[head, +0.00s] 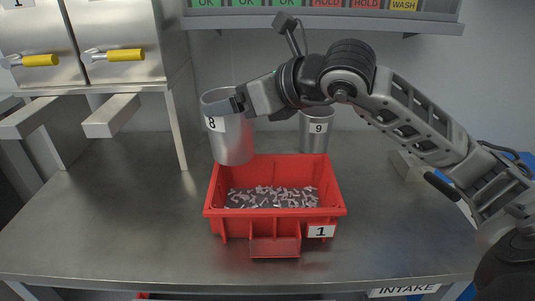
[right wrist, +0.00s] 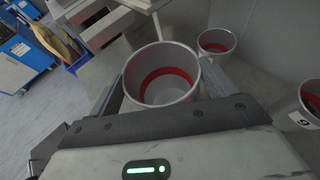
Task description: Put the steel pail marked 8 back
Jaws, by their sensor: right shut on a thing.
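The steel pail marked 8 (head: 234,142) is upright in the head view, in front of the back wall and left of centre. My right gripper (head: 238,104) is shut on its upper wall, from the right. The pail's foot overlaps the back left corner of the red crate in the picture, so it seems held above the counter. In the right wrist view the same pail (right wrist: 160,98) stands between the fingers of my right gripper (right wrist: 163,85). A red band shows inside it, and it looks empty. My left gripper is not in view.
A red crate (head: 258,226) marked 1 holds small grey pieces. A pail marked 9 (head: 314,143) stands behind it. Another pail (right wrist: 217,54) shows in the right wrist view. Steel hoppers (head: 120,67) with yellow handles hang at left. The counter (head: 110,215) left of the crate is clear.

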